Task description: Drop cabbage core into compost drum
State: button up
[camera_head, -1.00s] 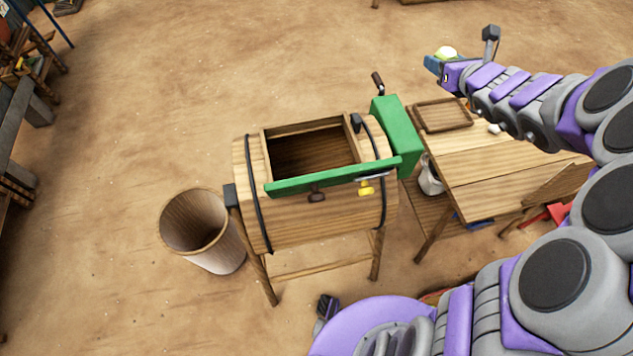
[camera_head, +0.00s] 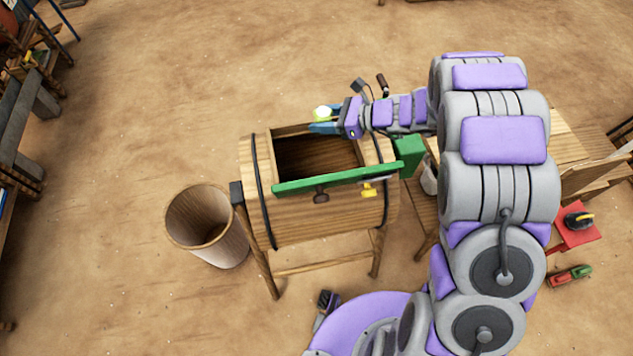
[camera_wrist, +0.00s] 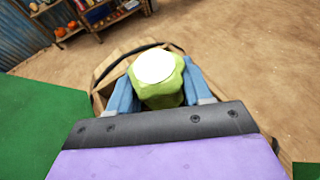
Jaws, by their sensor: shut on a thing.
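The cabbage core (camera_wrist: 158,88) is pale green with a white cut top. In the wrist view it sits between the blue fingers of my gripper (camera_wrist: 163,92), which is shut on it. In the head view the core (camera_head: 322,113) and my gripper (camera_head: 325,122) appear over the back rim of the drum opening, at its upper right. The compost drum (camera_head: 325,222) is a wooden barrel on legs with black bands. Its top hatch is open, with a green-edged flap (camera_head: 330,183) along the front. The dark inside shows no clear contents.
A wooden bucket (camera_head: 207,228) stands on the ground left of the drum. A wooden table (camera_head: 565,150) lies to the right, partly behind my arm. A red stand (camera_head: 577,228) is at far right.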

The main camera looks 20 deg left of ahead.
jog(key=shift+s+f, duration=0.2)
jog(key=shift+f, duration=0.1)
jog(key=shift+f+b, duration=2.1)
jog(key=shift+f, duration=0.7)
jog(key=o, duration=1.1)
jog(key=p+v, duration=0.2)
jog(key=v, duration=1.5)
jog(key=shift+w+d+p, duration=0.2)
jog(key=shift+p, duration=0.2)
